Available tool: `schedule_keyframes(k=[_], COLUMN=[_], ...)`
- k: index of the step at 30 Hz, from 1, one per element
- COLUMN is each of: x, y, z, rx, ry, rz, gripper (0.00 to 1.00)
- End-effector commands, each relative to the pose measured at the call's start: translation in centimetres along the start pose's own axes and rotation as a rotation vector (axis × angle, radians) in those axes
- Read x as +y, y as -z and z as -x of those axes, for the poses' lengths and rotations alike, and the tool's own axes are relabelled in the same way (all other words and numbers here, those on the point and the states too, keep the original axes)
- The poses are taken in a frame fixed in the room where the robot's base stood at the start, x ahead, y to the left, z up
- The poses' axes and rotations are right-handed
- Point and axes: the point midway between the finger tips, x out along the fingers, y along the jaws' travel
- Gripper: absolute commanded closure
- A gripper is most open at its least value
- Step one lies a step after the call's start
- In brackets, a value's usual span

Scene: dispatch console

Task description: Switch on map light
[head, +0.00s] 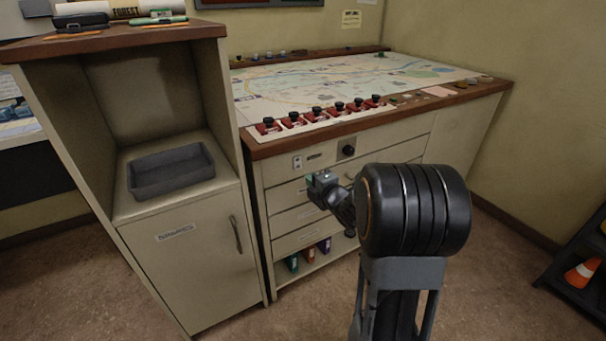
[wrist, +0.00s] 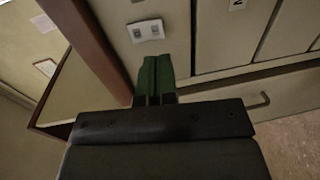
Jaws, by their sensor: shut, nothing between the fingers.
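A small white switch plate (head: 297,162) sits on the front panel of the map console (head: 437,108), below its brown edge. In the wrist view the plate (wrist: 146,31) shows small dark marks, and I cannot tell the switch's position. My gripper (head: 318,183) is in front of the console, a little below and right of the plate in the head view. In the wrist view its green-tinted fingers (wrist: 156,78) are shut with nothing between them, their tips pointing just short of the plate in the picture. Contact is not visible.
Drawers (head: 300,215) lie below. Red-based black-topped pieces (head: 315,114) line the console's front edge. A cabinet with a grey tray (head: 172,171) stands close on the left.

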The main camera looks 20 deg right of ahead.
Motion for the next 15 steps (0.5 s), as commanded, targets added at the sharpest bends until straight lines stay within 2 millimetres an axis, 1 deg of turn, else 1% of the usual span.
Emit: schedule_keyframes(k=[1,6,10,15], x=[-0.2,-0.1,-0.1,0.0], y=[0.1,0.1,0.0,0.0], z=[-1.0,-3.6,-5.0,-6.0], rx=[0.003,0.002,0.001,0.000], ry=[0.000,-0.001,-0.001,0.000], rz=[0.000,0.000,0.001,0.000], gripper=[1.00,1.00,1.00,1.00])
